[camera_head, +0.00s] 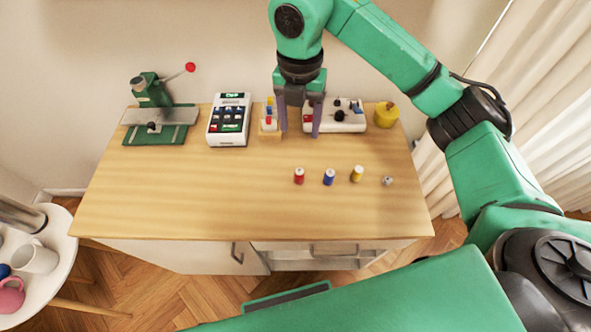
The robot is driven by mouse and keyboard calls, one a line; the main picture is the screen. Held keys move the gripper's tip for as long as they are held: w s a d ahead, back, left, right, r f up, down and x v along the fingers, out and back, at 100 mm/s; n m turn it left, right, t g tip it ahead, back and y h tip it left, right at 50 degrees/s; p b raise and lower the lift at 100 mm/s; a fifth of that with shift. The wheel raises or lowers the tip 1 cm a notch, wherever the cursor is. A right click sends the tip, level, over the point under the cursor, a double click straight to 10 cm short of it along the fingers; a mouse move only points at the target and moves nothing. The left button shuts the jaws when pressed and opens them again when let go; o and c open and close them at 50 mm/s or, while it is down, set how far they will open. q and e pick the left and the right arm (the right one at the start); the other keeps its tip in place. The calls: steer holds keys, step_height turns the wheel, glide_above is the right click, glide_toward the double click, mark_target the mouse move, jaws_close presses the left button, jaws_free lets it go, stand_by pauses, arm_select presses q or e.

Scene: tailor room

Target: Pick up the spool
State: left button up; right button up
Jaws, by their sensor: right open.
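Three small thread spools stand upright in a row on the wooden table (200,205): a red spool (299,176), a blue spool (329,177) and a yellow spool (357,174). A small grey item (388,181) lies to their right; I cannot tell what it is. My right gripper (299,132) is open, its two fingers pointing down above the back of the table, behind the spools and apart from them. More small coloured pieces sit on a wooden holder (270,130) at its left finger. My left gripper is not in view.
A white card terminal (229,119) and a green press (160,136) stand at the back left. A white box with small parts (350,124) is partly behind the gripper, with a yellow round object (386,115) beside it. The table's front and left are clear. A side table (60,262) holds mugs.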

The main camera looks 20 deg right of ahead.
steer(key=b, duration=0.3)
glide_above(299, 174)
step_height(299, 174, down, 4)
steer(key=f+p, duration=0.1)
steer(key=f, duration=0.4)
steer(key=f+p, duration=0.1)
steer(key=f, duration=0.3)
steer(key=f+p, duration=0.1)
steer(key=f, duration=0.4)
steer(key=shift+w+d+f, duration=0.1)
steer(key=shift+w+f, duration=0.15)
steer(key=shift+f, duration=0.1)
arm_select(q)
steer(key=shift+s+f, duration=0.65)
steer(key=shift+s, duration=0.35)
arm_select(e)
jaws_close()
